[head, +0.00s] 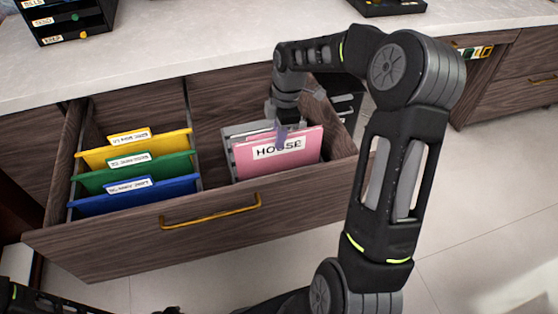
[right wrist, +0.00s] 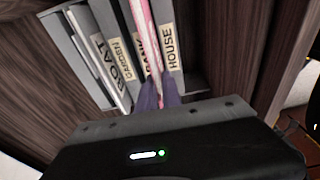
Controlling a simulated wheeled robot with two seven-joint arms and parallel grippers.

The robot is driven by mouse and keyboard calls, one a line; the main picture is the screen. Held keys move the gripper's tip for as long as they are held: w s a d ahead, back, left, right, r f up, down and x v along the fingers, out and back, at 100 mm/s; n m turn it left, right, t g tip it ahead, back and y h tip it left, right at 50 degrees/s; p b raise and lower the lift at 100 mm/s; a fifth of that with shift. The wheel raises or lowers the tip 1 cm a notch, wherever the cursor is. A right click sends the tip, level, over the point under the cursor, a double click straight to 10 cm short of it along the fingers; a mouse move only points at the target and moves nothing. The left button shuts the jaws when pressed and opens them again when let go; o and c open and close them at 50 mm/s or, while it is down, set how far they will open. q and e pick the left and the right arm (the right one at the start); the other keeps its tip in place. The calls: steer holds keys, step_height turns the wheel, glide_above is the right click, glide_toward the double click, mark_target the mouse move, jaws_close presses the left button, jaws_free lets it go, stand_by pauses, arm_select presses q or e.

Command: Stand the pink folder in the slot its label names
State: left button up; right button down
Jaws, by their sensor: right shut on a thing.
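The pink folder (head: 262,168) stands upright at the right side of the open drawer, with a white HOUSE label (head: 278,149) across its front in the head view. My right gripper (head: 281,135) is shut on its upper edge. In the right wrist view the pink folder (right wrist: 143,32) shows nearly edge-on between the two purple fingertips (right wrist: 159,92). Grey slot dividers (right wrist: 112,45) carry labels BOAT, GARDEN, BANK and HOUSE. The folder lies between the BANK and HOUSE labels and partly covers BANK. Its lower edge is hidden, so its depth cannot be told. My left gripper is out of view.
Yellow, green and blue folders (head: 130,190) with tabs stand in the drawer's left part. The drawer front (head: 120,240) has a brass handle. The dark drawer wall (head: 345,165) is close right of the folder. A black tray unit (head: 70,25) stands on the pale counter.

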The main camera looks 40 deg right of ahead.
mark_target(279, 157)
steer(key=shift+f, duration=2.05)
steer(key=shift+f+b, duration=0.55)
steer(key=shift+f, duration=1.6)
steer(key=shift+f, duration=0.2)
steer(key=c, duration=1.5)
jaws_free()
steer(key=shift+r, duration=0.15)
